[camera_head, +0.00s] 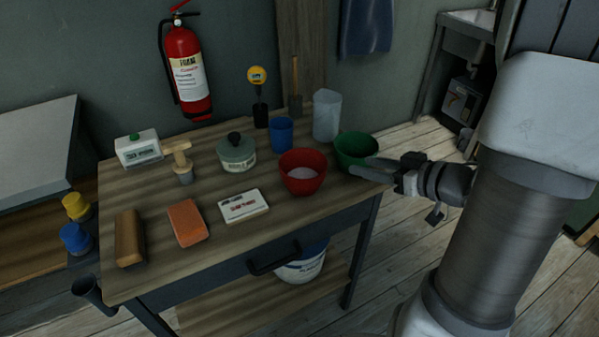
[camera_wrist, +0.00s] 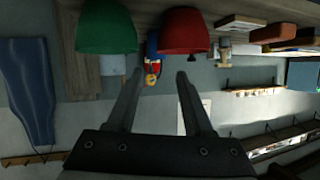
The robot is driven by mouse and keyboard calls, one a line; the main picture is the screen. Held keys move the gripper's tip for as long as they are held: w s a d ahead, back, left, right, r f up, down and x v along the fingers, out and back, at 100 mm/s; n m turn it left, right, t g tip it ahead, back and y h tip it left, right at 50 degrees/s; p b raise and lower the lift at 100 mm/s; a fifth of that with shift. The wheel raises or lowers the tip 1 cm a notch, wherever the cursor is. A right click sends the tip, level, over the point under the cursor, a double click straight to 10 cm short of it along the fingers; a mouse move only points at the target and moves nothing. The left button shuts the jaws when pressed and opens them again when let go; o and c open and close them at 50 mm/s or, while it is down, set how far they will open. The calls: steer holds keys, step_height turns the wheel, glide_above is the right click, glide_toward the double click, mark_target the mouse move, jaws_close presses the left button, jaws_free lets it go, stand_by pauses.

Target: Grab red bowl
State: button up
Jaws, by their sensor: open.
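The red bowl (camera_head: 303,187) stands upright on the wooden table near its front right, with something pale inside. It also shows upside down in the wrist view (camera_wrist: 183,32), at the top, above the right finger. The green bowl (camera_head: 357,150) is just right of it and shows at the top left in the wrist view (camera_wrist: 105,28). My gripper (camera_head: 366,172) is at the table's right edge, by the front of the green bowl and to the right of the red bowl. In the wrist view my gripper (camera_wrist: 158,75) has its fingers apart with nothing held.
A blue cup (camera_head: 281,134) and a translucent pitcher (camera_head: 327,115) stand behind the bowls. A lidded jar (camera_head: 237,152) and a white box (camera_head: 244,205) are left of the red bowl. An orange block (camera_head: 187,222) lies farther left. The floor right of the table is clear.

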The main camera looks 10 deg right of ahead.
mark_target(325, 159)
steer(key=b+x, duration=0.2)
steer(key=x, duration=0.8)
steer(key=shift+w+f, duration=0.1)
steer(key=shift+f, duration=0.05)
steer(key=b+x, duration=0.2)
steer(key=x, duration=0.2)
steer(key=shift+a+f, duration=0.15)
steer(key=shift+f, duration=0.05)
steer(key=shift+w+a+f, duration=0.1)
steer(key=shift+w+a, duration=0.15)
steer(key=shift+w, duration=0.1)
jaws_close()
stand_by(0.4)
